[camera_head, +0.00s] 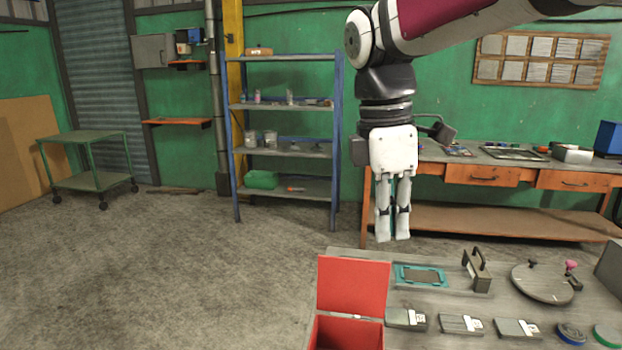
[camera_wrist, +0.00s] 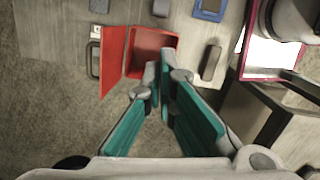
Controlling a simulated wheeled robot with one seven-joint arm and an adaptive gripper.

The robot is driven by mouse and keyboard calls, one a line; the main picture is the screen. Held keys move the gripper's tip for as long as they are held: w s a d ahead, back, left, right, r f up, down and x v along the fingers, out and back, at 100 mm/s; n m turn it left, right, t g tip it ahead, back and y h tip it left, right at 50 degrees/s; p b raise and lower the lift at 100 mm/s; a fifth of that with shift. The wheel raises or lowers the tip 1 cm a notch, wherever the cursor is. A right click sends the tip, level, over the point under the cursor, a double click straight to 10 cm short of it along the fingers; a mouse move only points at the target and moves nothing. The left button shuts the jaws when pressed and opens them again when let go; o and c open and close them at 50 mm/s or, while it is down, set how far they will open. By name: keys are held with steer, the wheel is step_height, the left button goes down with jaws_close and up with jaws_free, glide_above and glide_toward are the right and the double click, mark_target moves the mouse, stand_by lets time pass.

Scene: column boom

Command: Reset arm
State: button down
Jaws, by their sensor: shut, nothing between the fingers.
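My gripper (camera_head: 393,238) hangs from my arm, fingers pointing down, in the head view. Its two fingers are close together with nothing held between them. In the wrist view my gripper (camera_wrist: 165,55) shows its teal finger pads converging at the tips. It is above the level of the work table (camera_head: 437,305), apart from everything on it. The red box (camera_head: 353,285) stands open at the table's near left corner, its lid raised. The red box also shows in the wrist view (camera_wrist: 115,60), beyond the fingertips.
The table holds a teal-framed plate (camera_head: 420,276), a handled block (camera_head: 477,270), a round disc (camera_head: 545,284), several grey blocks (camera_head: 407,319) and round tins (camera_head: 570,333). Behind are an orange workbench (camera_head: 480,174) and a blue shelf rack (camera_head: 285,106).

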steer(key=s+d+f+m+t, duration=0.2)
steer(key=s+d+f+m, duration=0.2)
steer(key=s+m, duration=0.5)
steer(key=s+d+f+m+t+y, duration=0.1)
steer(key=s+d+f+m+t, duration=0.1)
steer(key=s+m, duration=0.6)
steer(key=shift+s+d+f+m+y, duration=0.3)
steer(key=shift+s+d+f+m, duration=0.15)
steer(key=shift+d+f, duration=0.55)
